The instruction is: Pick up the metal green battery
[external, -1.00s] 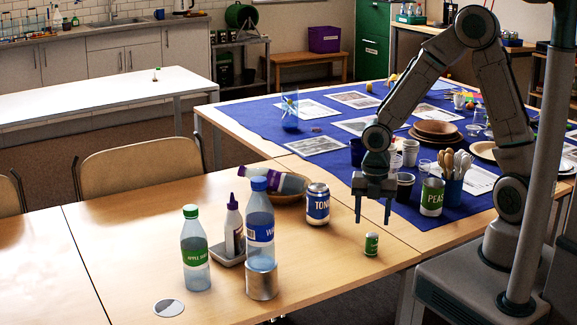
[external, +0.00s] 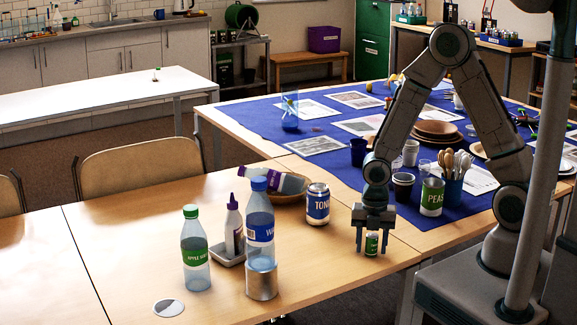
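The green battery (external: 371,244) is a small upright cylinder with a green label and metal ends, standing on the wooden table near its right front edge. My gripper (external: 372,246) points straight down over it, with one finger on each side of the battery. The fingers look apart, with a small gap showing beside the battery. I cannot tell whether either finger touches it. The battery's top is partly hidden by my gripper.
A tonic can (external: 317,204) stands to the left of my gripper. A peas can (external: 432,196), a dark cup (external: 403,187) and a blue utensil holder (external: 453,190) stand behind right. Bottles, including a water bottle (external: 260,225), stand further left. The table front between is clear.

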